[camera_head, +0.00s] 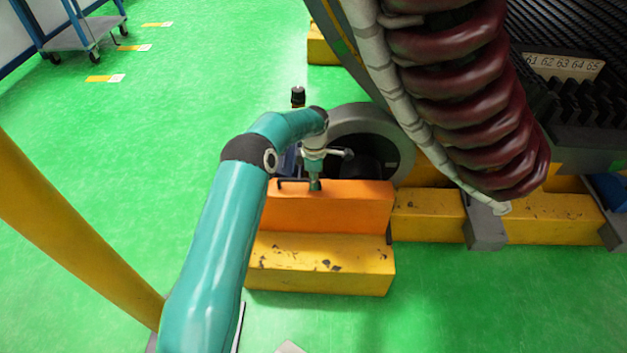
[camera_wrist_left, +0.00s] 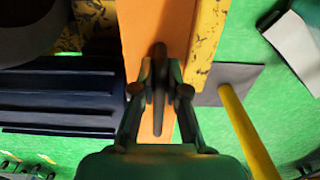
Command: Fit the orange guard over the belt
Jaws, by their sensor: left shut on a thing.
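The orange guard (camera_head: 335,210) stands upright behind a worn yellow block, in front of a grey wheel (camera_head: 378,128). My left gripper (camera_head: 315,184) is at the guard's top edge, by its dark handle (camera_head: 290,181). In the left wrist view, the gripper's fingers (camera_wrist_left: 160,78) are shut on the dark handle bar (camera_wrist_left: 158,100) of the orange guard (camera_wrist_left: 133,30). I cannot make out the belt; the guard and my arm cover much of that area. I cannot tell whether the guard is seated or held slightly up. My right gripper is not in view.
The yellow block (camera_head: 320,265) lies in front of the guard, with more yellow beams (camera_head: 430,215) to the right. A dark blue ribbed body (camera_wrist_left: 60,95) sits beside the guard. Large dark red coils (camera_head: 460,90) hang at upper right. A yellow post (camera_head: 70,230) stands left.

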